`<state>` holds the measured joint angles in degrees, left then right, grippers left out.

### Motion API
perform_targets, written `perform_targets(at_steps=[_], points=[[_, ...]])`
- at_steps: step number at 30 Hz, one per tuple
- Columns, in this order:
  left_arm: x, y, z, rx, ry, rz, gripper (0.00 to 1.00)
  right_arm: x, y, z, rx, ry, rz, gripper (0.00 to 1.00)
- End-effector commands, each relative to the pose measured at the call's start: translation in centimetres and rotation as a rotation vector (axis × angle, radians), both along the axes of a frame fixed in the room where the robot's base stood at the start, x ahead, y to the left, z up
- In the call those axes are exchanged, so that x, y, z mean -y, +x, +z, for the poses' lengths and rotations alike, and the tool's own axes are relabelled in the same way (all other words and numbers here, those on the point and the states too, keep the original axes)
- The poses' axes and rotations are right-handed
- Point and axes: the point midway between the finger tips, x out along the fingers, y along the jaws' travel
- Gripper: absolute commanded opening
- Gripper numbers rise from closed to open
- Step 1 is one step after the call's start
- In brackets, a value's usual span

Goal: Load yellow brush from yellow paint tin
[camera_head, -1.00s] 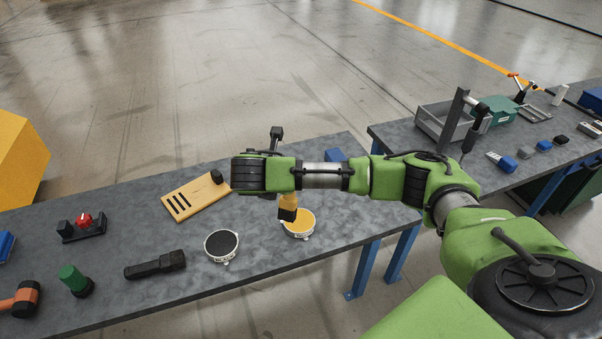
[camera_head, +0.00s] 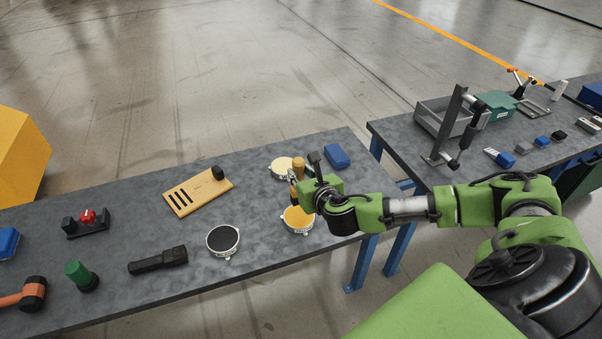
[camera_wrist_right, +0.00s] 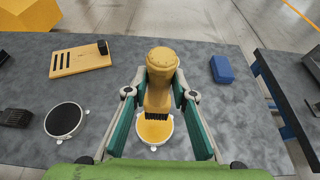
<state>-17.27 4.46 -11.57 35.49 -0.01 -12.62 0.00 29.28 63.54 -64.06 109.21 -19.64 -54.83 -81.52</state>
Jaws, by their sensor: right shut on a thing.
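The yellow brush (camera_head: 298,168) is held upright in my right gripper (camera_head: 293,178). In the right wrist view the green fingers of my right gripper (camera_wrist_right: 158,95) are shut on the brush's handle (camera_wrist_right: 160,62) from both sides. Its dark bristles (camera_wrist_right: 156,117) point down at the yellow paint tin (camera_wrist_right: 154,132). The yellow paint tin (camera_head: 298,219) stands on the table, a round white-rimmed tin with yellow paint. The bristles overlap the paint in the wrist view; I cannot tell whether they touch it. My left gripper is not in view.
A tin of black paint (camera_head: 222,240) stands left of the yellow one, and a pale tin (camera_head: 282,171) behind it. A blue block (camera_head: 337,156), a slotted wooden board (camera_head: 198,192) and a black flashlight (camera_head: 158,261) lie nearby. Bare table lies between them.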

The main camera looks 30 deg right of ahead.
Motion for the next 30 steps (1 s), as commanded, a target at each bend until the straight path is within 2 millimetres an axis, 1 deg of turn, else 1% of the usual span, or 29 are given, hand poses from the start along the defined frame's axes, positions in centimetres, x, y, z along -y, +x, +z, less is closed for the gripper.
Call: perform_targets(at_steps=[6,7,9,18,21,25,30], points=[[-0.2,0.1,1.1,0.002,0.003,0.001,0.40,0.0,-0.2,0.5,-0.002,-0.001,-0.005,0.00],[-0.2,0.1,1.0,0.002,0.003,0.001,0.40,0.0,-0.2,0.2,-0.003,-0.002,-0.006,0.00],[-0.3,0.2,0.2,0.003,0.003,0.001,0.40,0.0,-0.2,-0.8,-0.002,-0.002,-0.006,0.00],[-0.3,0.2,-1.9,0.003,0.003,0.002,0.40,0.0,-0.2,-4.3,-0.002,-0.002,-0.006,0.00],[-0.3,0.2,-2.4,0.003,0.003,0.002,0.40,-0.1,-0.2,-5.1,-0.001,-0.001,-0.004,0.00],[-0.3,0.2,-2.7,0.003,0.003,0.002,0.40,-0.1,-0.2,-5.8,-0.001,-0.002,-0.005,0.00],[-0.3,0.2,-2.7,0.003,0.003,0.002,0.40,0.0,-0.2,-5.8,-0.001,-0.002,-0.005,0.00]])
